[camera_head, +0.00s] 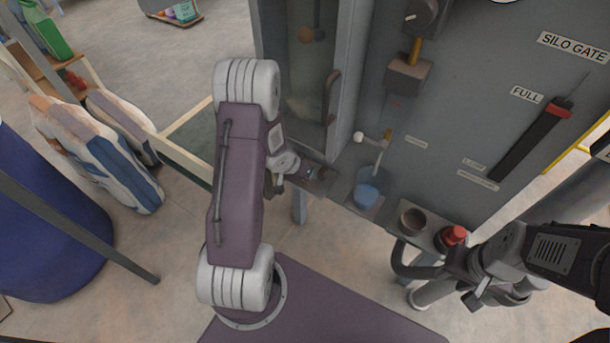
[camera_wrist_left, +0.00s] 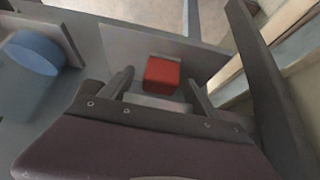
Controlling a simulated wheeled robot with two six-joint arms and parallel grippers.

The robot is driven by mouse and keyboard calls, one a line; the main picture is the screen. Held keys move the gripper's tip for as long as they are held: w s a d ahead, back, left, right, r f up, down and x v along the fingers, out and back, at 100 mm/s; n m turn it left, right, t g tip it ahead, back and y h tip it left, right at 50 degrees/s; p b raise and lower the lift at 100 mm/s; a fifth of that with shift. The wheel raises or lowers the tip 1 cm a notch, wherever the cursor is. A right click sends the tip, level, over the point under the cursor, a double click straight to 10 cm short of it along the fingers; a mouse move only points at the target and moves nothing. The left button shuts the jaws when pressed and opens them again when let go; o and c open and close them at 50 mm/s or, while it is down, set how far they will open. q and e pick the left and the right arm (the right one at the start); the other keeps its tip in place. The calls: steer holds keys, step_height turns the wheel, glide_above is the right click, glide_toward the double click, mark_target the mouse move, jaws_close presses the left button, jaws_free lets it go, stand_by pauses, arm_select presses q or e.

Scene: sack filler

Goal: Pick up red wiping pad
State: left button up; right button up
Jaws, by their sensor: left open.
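The red wiping pad (camera_wrist_left: 161,75) is a small red block on a flat grey surface in the left wrist view. My left gripper (camera_wrist_left: 158,84) is open, with one finger on each side of the pad and a visible gap to both. Whether the fingertips reach down to its height I cannot tell. In the head view my left gripper (camera_head: 308,171) is at the small shelf left of the blue cup, and its wrist hides most of the pad.
A dark round cup (camera_head: 412,221) stands farther right. The grey machine panel (camera_head: 450,120) rises behind. Filled sacks (camera_head: 105,150) stand at the left.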

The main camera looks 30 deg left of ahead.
arm_select(q)
steer(key=shift+x, duration=0.95)
steer(key=shift+r, duration=0.15)
arm_select(e)
steer(key=shift+f, duration=0.3)
arm_select(q)
steer(key=c, duration=1.4)
steer(key=shift+c, duration=0.2)
steer(key=shift+r, duration=0.15)
arm_select(e)
steer(key=shift+r, duration=0.15)
